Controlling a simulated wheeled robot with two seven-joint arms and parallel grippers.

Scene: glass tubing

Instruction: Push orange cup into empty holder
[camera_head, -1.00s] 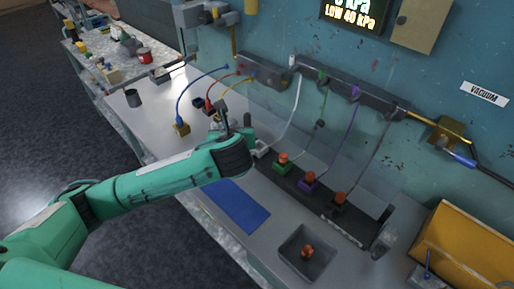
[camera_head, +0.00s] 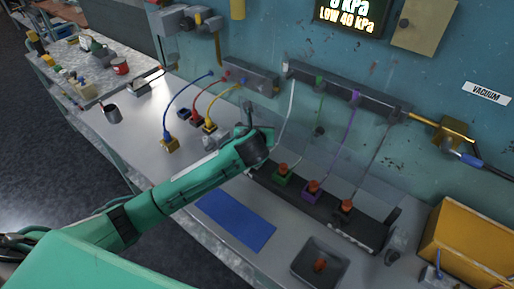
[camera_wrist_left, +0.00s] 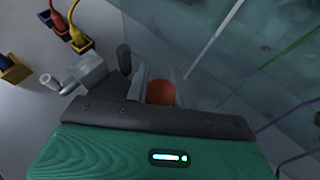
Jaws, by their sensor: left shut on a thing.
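My left gripper (camera_wrist_left: 160,88) is shut on an orange cup (camera_wrist_left: 161,92), which shows between its fingers in the left wrist view. In the head view the wrist hides the fingers and this cup, at the left end of the dark rack (camera_head: 330,220). I cannot make out the empty holder behind my wrist. A white hose (camera_head: 287,110) runs down behind it. My right gripper is not in view.
A grey tray (camera_head: 299,268) with another orange cup (camera_head: 320,265) is at the front. A blue mat (camera_head: 236,219) lies before the rack. Blue, red and yellow hoses end in blocks left of my wrist. A clear panel (camera_head: 375,172) stands behind the rack.

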